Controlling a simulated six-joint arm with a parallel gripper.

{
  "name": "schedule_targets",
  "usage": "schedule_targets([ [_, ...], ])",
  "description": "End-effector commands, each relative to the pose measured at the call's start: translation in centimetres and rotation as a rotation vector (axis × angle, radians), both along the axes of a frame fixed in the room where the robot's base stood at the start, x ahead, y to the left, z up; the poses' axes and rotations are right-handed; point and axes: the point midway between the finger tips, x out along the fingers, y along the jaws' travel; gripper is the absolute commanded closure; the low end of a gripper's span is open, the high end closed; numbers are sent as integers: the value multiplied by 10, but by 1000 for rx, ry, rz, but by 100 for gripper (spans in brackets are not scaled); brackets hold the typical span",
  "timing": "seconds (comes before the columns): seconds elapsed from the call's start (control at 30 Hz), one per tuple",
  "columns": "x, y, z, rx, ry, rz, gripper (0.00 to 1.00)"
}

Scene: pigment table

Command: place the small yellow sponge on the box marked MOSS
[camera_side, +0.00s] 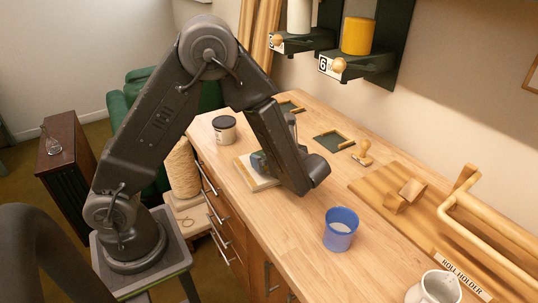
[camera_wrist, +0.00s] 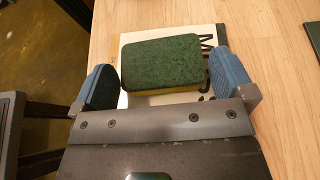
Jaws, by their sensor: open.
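The sponge (camera_wrist: 165,62) has a dark green top and a yellow lower layer. In the wrist view it lies flat over a white-topped box (camera_wrist: 203,34), partly covering its dark lettering; an M and an S can be made out. My gripper (camera_wrist: 166,72) is open, with one blue finger pad on each side of the sponge and a visible gap at both sides. In the side view the box (camera_side: 248,176) stands on the bench under my wrist, which hides much of it. The sponge is hard to make out there.
On the wooden bench (camera_side: 295,218) stand a blue cup (camera_side: 340,229), a lidded jar (camera_side: 224,130), a stamp (camera_side: 362,153) and a white jug (camera_side: 437,289). A wooden roll holder (camera_side: 425,205) is at the right. Shelves hang above the back.

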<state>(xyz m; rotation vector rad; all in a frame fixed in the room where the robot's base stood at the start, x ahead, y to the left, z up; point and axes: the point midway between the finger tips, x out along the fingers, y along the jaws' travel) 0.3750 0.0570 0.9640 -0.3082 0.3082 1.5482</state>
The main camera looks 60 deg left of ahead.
Motion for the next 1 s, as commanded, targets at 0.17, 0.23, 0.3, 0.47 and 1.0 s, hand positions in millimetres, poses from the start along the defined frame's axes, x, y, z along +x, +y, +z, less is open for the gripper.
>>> schedule_targets([
  [0.17, 1, -39, 16, -1, -3, -6, 0],
  [0.23, 1, -52, 21, -2, -3, -5, 0],
  [0.3, 1, -63, 26, -1, -2, -5, 0],
  [0.47, 0, -81, 34, -1, -2, -1, 0],
  [1.0, 91, -119, 170, 126, 363, -1308, 0],
])
